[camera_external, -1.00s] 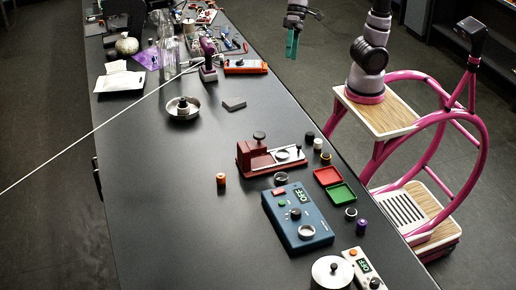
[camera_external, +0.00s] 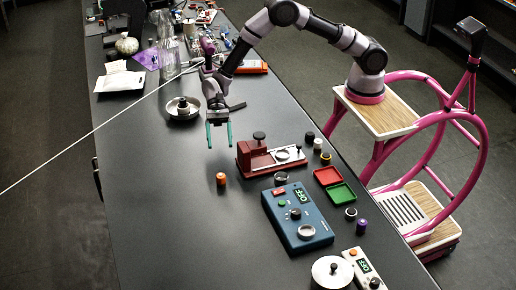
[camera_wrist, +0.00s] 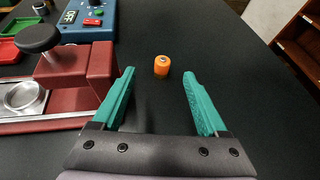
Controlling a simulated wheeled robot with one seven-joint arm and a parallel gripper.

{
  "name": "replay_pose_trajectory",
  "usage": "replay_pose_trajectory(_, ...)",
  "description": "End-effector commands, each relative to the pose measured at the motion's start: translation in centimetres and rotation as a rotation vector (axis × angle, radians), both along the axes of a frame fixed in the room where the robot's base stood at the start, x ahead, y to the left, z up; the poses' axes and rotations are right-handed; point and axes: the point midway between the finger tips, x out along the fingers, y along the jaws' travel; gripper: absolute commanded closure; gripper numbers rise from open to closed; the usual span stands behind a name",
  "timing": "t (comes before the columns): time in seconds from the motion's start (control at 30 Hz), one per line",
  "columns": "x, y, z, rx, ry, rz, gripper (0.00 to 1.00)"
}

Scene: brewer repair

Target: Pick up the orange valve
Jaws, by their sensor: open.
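The orange valve (camera_external: 221,179) is a small upright cylinder standing alone on the black table. In the wrist view the orange valve (camera_wrist: 161,66) lies beyond my fingertips, between their lines, with a small metallic spot on top. My gripper (camera_external: 219,147) hangs above the table, behind the valve in the external view, with its teal fingers pointing down. In the wrist view my gripper (camera_wrist: 158,76) is open and empty. The fingers are apart from the valve.
A dark red device (camera_external: 264,156) with a black knob stands right of my gripper. A blue control box (camera_external: 297,225) stands to the front right of the valve. A metal bowl (camera_external: 182,109) is behind. The table (camera_external: 150,200) is clear left of the valve.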

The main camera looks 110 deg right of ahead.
Motion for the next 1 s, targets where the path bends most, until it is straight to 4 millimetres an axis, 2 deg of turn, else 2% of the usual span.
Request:
replay_pose_trajectory(0.07, 0.4, 0.0, -1.1, 0.020, 0.020, -0.017, 0.24)
replay_pose_trajectory(0.23, 0.8, 0.8, -2.0, 0.031, 0.029, -0.025, 0.24)
replay_pose_trajectory(0.5, 1.6, 4.4, -3.6, 0.029, 0.028, -0.024, 0.24)
replay_pose_trajectory(0.73, 2.0, 5.9, -4.6, 0.029, 0.028, -0.024, 0.24)
replay_pose_trajectory(1.0, 2.9, 9.0, -6.5, 0.029, 0.028, -0.024, 0.24)
